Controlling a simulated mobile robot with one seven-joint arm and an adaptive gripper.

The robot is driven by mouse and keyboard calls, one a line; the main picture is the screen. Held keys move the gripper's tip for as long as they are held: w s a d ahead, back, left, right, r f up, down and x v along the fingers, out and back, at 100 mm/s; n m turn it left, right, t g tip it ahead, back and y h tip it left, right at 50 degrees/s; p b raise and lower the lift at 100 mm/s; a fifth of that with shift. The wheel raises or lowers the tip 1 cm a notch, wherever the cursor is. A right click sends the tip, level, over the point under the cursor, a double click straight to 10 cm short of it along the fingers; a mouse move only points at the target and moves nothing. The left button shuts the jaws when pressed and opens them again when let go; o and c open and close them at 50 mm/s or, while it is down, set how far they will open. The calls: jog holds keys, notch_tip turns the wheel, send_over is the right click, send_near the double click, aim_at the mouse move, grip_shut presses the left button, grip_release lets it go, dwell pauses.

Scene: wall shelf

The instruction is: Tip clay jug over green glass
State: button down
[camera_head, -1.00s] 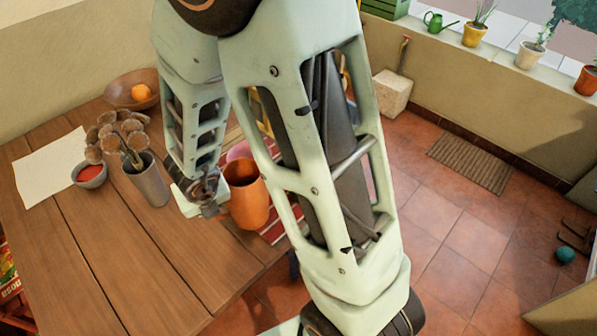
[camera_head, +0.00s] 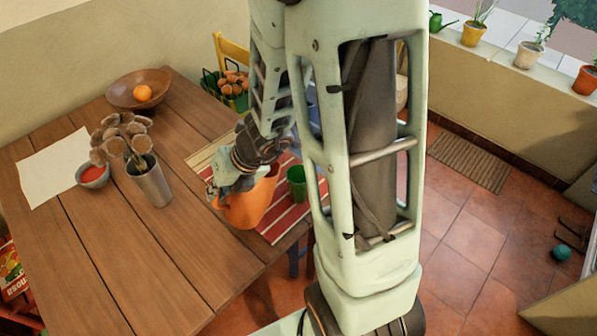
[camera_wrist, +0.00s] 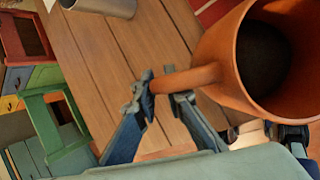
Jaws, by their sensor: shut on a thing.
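The orange clay jug (camera_head: 254,205) leans to the right in the head view, its upper end toward the green glass (camera_head: 297,183). The glass stands upright on a striped cloth, just right of the jug. I cannot tell whether the jug's lip is over the glass. My gripper (camera_head: 219,193) is at the jug's left side, partly hidden by my wrist. In the wrist view my gripper (camera_wrist: 165,95) is shut on the handle of the jug (camera_wrist: 217,52). The jug's inside looks dark; its contents cannot be told. The glass is not seen in the wrist view.
The red-striped cloth (camera_head: 282,222) lies near the table's right edge. A grey metal vase (camera_head: 151,184) with dried heads, a small bowl of red stuff (camera_head: 93,177) and a wooden bowl with an orange (camera_head: 124,92) stand left. The front of the wooden table (camera_head: 150,270) is clear.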

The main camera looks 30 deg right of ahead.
aim_at(234, 195)
jog(key=shift+w+d+r+m+y, duration=0.15)
jog(key=shift+d+r+y, duration=0.25)
jog(key=shift+d+y, duration=0.25)
jog(key=shift+w+d+r+m+y, duration=0.15)
jog(key=shift+d+r+y, duration=0.25)
jog(key=shift+d+y, duration=0.25)
jog(key=shift+s+d+r+y+b, duration=0.15)
jog(key=shift+d+y+b, duration=0.15)
jog(key=shift+d+y, duration=0.2)
jog(key=shift+d+r+y, duration=0.2)
jog(key=shift+r+y, duration=0.2)
jog(key=shift+r, duration=0.15)
jog(key=shift+d+r+m+y, duration=0.3)
jog(key=shift+r+m+y, duration=0.1)
jog(key=shift+r, duration=0.15)
jog(key=shift+d+r+m+t+y+b, duration=0.15)
jog(key=shift+d+r+y+b, duration=0.15)
jog(key=shift+d+r+y, duration=0.4)
jog(key=shift+d+r+m+t+y+b, duration=0.15)
jog(key=shift+d+r+y+b, duration=0.2)
jog(key=shift+r+y, duration=0.4)
dwell(2.7)
jog(key=shift+r+h, duration=0.1)
jog(key=shift+h, duration=0.15)
